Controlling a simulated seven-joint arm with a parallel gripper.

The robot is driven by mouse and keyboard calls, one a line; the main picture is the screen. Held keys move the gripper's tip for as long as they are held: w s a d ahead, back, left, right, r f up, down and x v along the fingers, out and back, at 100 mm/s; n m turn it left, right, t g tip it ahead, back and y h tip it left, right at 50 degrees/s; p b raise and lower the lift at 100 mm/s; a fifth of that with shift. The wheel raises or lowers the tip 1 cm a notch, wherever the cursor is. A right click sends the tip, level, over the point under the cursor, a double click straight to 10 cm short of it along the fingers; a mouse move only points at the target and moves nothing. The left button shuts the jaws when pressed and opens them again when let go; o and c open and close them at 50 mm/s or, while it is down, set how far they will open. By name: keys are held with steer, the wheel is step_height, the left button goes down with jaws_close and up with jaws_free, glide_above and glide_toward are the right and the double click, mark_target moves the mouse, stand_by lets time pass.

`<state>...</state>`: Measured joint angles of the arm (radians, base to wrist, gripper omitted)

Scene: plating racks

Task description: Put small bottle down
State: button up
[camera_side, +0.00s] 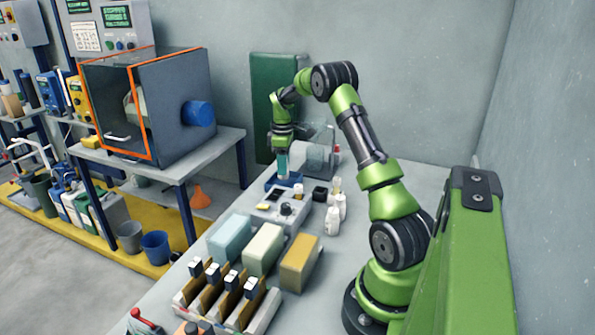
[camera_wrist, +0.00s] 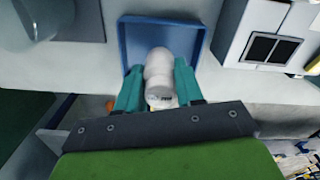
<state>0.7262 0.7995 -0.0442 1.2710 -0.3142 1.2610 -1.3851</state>
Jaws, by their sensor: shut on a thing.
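My gripper (camera_wrist: 160,90) has teal fingers, shut on a small white bottle (camera_wrist: 160,72) in the wrist view. The bottle is between the fingertips, over a blue tray (camera_wrist: 133,40). I cannot tell whether the bottle touches the tray floor. In the side view my gripper (camera_side: 282,170) points down over the blue tray (camera_side: 270,183) near the back of the bench. The held bottle cannot be made out there, behind the fingers.
A grey device with knobs (camera_side: 270,208) stands in front of the tray. Several white bottles (camera_side: 333,218) and a black block (camera_side: 320,194) stand to the right. Coloured blocks (camera_side: 263,248) and a rack fill the front of the bench.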

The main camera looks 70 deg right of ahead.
steer(key=shift+f, duration=1.2)
steer(key=shift+f, duration=0.1)
steer(key=shift+f, duration=0.1)
steer(key=o, duration=1)
steer(key=shift+o, duration=0.2)
